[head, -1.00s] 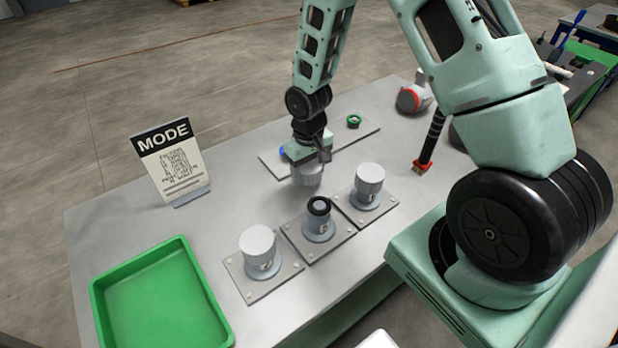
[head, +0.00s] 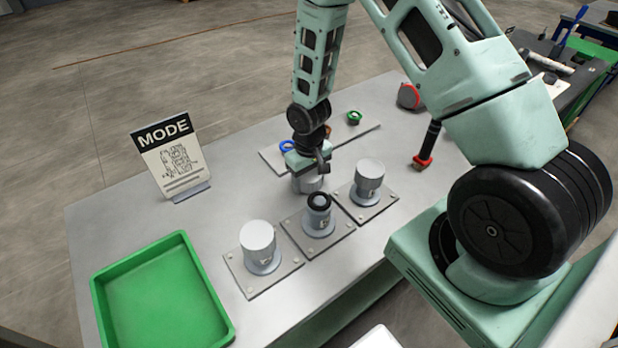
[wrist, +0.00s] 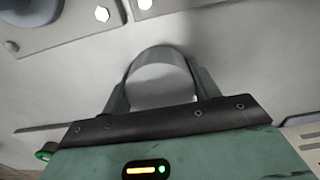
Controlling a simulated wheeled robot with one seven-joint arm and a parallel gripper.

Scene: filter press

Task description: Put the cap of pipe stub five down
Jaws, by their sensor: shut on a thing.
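My gripper (head: 311,172) is shut on a round grey cap (head: 309,185) just behind the row of pipe stubs. In the wrist view the two fingers close around the cap (wrist: 162,84) from both sides. The cap is low over the bare table; I cannot tell whether it touches. The middle pipe stub (head: 319,225) is uncapped, with a black ring around its open top. The left pipe stub (head: 260,250) and the right pipe stub (head: 368,182) wear grey caps. The numbers on the stubs are too small to read.
A green tray (head: 226,318) stands at the front left, empty. A MODE sign (head: 172,160) stands at the back left. Behind my gripper, a flat plate (head: 335,143) carries a blue ring (head: 287,146) and a green ring (head: 353,117). A red-ended black tool (head: 427,147) stands right.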

